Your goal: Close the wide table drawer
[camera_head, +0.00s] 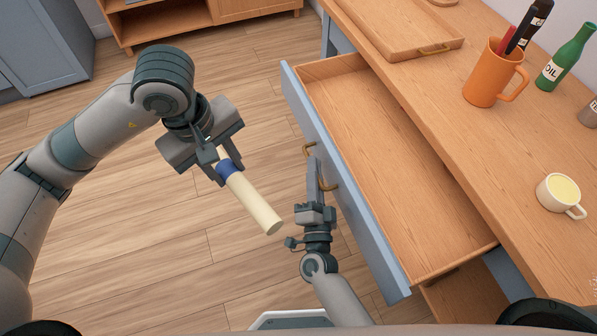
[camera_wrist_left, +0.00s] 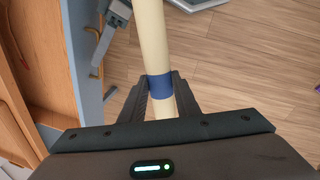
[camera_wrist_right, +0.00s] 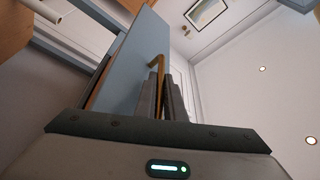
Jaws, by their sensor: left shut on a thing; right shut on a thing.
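The wide table drawer (camera_head: 385,165) stands pulled out from the table and looks empty inside. Its blue-grey front (camera_head: 360,215) carries a brass handle (camera_head: 326,187), also seen in the right wrist view (camera_wrist_right: 156,62). My right gripper (camera_head: 314,165) is at this handle, its fingers shut on it. My left gripper (camera_head: 224,172) is shut on a cream cylinder (camera_head: 256,205) with a blue band, held over the floor left of the drawer. The cylinder also shows in the left wrist view (camera_wrist_left: 152,40). The fingers hide part of the handle.
On the wooden tabletop (camera_head: 480,135) are a tray (camera_head: 400,25), an orange mug (camera_head: 492,75) with utensils, a green oil bottle (camera_head: 566,58) and a cream cup (camera_head: 558,193). A low wooden cabinet (camera_head: 185,20) stands at the back. The floor left of the drawer is clear.

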